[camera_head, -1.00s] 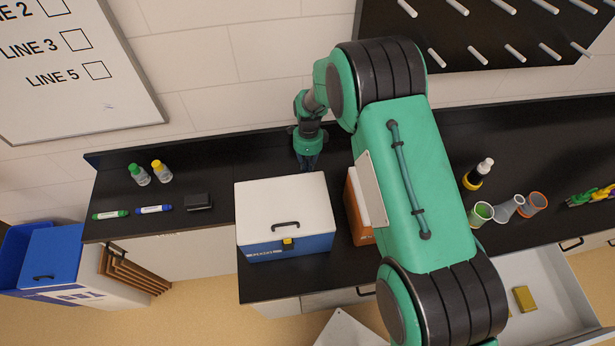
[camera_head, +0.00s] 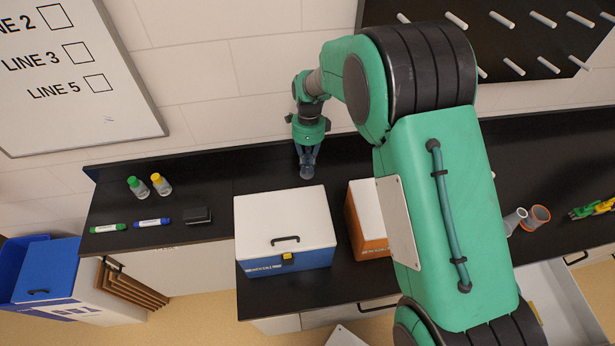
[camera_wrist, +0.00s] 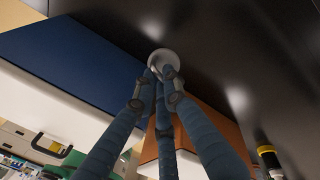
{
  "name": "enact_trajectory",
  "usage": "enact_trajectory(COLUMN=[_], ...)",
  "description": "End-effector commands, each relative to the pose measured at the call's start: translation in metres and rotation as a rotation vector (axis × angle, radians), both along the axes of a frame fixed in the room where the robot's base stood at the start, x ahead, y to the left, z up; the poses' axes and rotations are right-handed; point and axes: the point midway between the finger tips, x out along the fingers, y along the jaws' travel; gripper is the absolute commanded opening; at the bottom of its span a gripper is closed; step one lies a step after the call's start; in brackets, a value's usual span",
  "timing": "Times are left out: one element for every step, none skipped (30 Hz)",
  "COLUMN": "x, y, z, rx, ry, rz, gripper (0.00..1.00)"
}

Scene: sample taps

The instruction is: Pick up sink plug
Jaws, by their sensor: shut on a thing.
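The sink plug (camera_wrist: 163,58) is a small, round, pale grey disc at the fingertips in the wrist view. My gripper (camera_wrist: 163,74) has its blue, ribbed fingers closed together around it. In the head view, my gripper (camera_head: 307,164) points down behind the blue-and-white cooler box, near the back of the black counter. A greyish shape at its fingertips there looks like the plug, but it is small and partly covered by the fingers. The exact gap between the plug and the counter cannot be told.
The cooler box (camera_head: 287,225) stands just in front of my gripper, with an orange box (camera_head: 367,235) to its right. Grey cups (camera_head: 514,221) stand right. The wall is close behind.

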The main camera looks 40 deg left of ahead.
Motion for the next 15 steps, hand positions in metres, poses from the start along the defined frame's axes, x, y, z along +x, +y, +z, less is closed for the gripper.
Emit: enact_trajectory(x=[0.001, 0.001, 0.001, 0.001, 0.001, 0.001, 0.001, 0.001, 0.001, 0.000, 0.001, 0.001, 0.001, 0.001, 0.001], y=[0.001, 0.001, 0.001, 0.001, 0.001, 0.001, 0.001, 0.001, 0.001, 0.001, 0.001, 0.000, 0.001, 0.001, 0.001], z=[0.015, 0.023, 0.034, 0.042, 0.050, 0.060, 0.067, 0.075, 0.085, 0.091, 0.098, 0.106, 0.112, 0.118, 0.125], rx=[0.003, 0.003, 0.003, 0.003, 0.003, 0.003, 0.002, 0.003, 0.003, 0.002, 0.003, 0.002, 0.002, 0.003, 0.002], ry=[-0.004, -0.003, -0.004, -0.003, -0.003, -0.003, -0.002, -0.003, -0.003, -0.002, -0.003, -0.002, -0.002, -0.003, -0.002], rz=[0.000, 0.000, 0.000, 0.000, 0.000, 0.000, 0.000, 0.000, 0.000, 0.000, 0.000, 0.000, 0.000, 0.000, 0.000], gripper=[0.00, 0.00, 0.00, 0.00, 0.00, 0.00, 0.00, 0.00, 0.00, 0.00, 0.00, 0.00, 0.00, 0.00, 0.00])
